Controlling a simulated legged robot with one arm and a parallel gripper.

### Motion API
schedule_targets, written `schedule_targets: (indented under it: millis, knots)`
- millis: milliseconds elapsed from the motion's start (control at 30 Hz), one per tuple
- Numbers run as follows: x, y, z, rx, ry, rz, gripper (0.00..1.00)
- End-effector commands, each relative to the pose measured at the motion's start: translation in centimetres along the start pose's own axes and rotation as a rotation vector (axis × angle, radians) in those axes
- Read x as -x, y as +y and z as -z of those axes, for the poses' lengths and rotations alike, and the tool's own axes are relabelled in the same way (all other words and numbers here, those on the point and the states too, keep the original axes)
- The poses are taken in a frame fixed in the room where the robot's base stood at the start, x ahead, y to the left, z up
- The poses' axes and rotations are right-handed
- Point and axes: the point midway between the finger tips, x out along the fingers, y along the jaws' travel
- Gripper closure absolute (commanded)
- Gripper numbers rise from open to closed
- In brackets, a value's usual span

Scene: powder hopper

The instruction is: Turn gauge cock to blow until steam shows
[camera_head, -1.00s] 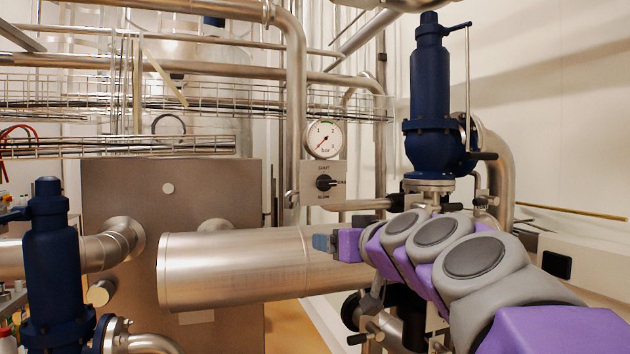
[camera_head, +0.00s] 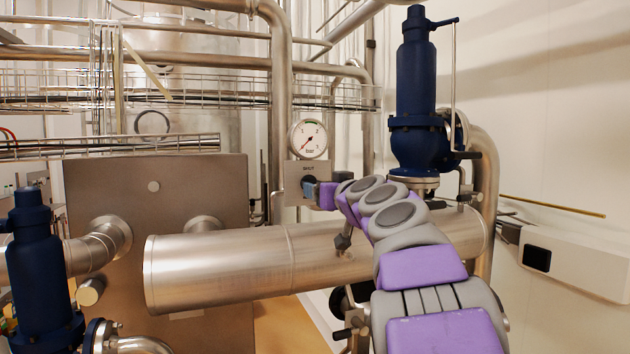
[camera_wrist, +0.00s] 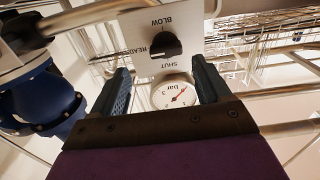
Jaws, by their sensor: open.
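The gauge cock is a black knob (camera_wrist: 166,45) on a pale plate (camera_wrist: 135,25) lettered BLOW, READ and SHUT. The wrist view shows it upside down, with BLOW at the top. I cannot tell surely which mark the knob points to. My gripper (camera_wrist: 162,75) is open and empty, its two dark fingers apart, with the knob in line with the gap beyond the tips. In the head view my gripper (camera_head: 317,192) is in front of the plate and partly hides the knob. No steam is visible.
A tall blue valve (camera_head: 417,100) stands close to the right, and another (camera_head: 40,255) at the lower left. A vertical pipe (camera_head: 280,100) runs left of the plate.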

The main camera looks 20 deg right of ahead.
Motion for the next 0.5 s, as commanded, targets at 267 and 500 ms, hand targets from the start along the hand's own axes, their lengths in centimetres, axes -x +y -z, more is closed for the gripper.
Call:
schedule_targets:
  millis: [267,500]
  knots:
    - [-4.3,-0.7,0.3,0.005,-0.002,0.003,0.23]
    - [-6.3,-0.4,0.2,0.002,0.0,0.003,0.23]
